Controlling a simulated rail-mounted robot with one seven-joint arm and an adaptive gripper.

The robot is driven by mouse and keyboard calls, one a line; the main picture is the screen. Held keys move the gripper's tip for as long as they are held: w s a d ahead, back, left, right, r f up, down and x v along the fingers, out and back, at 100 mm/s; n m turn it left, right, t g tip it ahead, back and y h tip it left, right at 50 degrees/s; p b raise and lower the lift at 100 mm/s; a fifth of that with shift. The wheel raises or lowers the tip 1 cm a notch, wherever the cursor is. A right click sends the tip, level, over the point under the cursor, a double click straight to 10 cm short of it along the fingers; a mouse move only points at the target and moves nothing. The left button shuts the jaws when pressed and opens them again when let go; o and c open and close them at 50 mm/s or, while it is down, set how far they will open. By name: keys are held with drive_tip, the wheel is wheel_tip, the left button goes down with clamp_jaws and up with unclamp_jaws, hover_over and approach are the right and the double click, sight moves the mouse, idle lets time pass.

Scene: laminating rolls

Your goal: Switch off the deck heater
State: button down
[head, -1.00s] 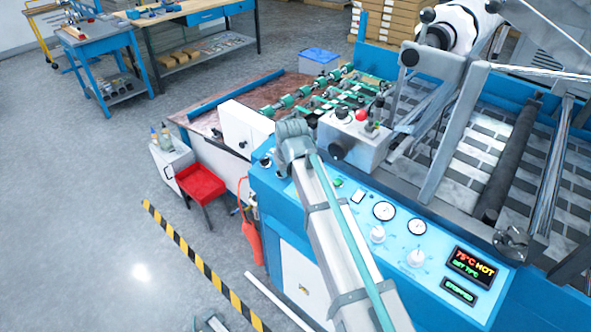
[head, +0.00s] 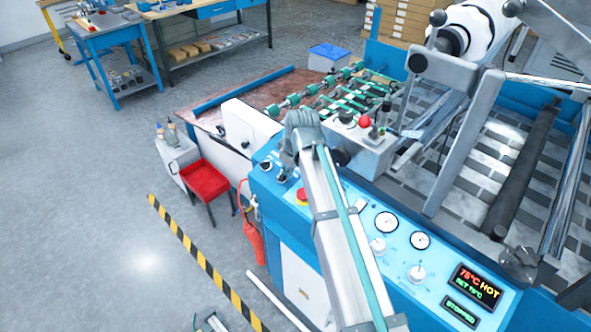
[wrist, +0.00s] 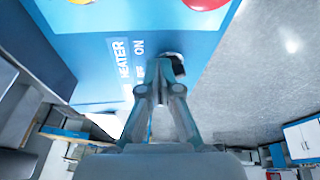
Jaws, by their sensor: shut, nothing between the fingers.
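The heater switch (wrist: 178,62) is a small dark knob in a silvery ring near the edge of the blue panel (wrist: 185,32). The white label beside it reads HEATER, with ON below. My gripper (wrist: 162,84) is shut and empty, its tips right at the knob and partly covering it. I cannot tell whether they touch, nor which way the knob points. In the head view my wrist hangs over the panel's left end, and the fingers are hidden. The display (head: 476,287) reads 75°C HOT, with a set line under it, and the lower display (head: 461,311) reads STOPPED.
A red button (head: 303,196) on a yellow base sits beside my arm on the panel. Gauges (head: 386,222) and white dials (head: 417,273) lie to its right. A grey control box (head: 360,146) with a red button stands behind.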

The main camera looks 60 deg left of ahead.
drive_tip(key=shift+s+f, duration=0.2)
drive_tip(key=shift+s, duration=0.95)
drive_tip(key=shift+w+d, duration=0.3)
drive_tip(key=shift+d, duration=0.1)
drive_tip(key=w+d, duration=0.1)
drive_tip(key=w+d+r, duration=0.1)
drive_tip(key=d, duration=0.1)
drive_tip(key=shift+d+r, duration=0.1)
drive_tip(key=shift+d, duration=0.15)
drive_tip(key=b+v, duration=0.2)
drive_tip(key=v, duration=0.7)
drive_tip(key=shift+w+a, duration=0.2)
drive_tip(key=shift+w, duration=0.2)
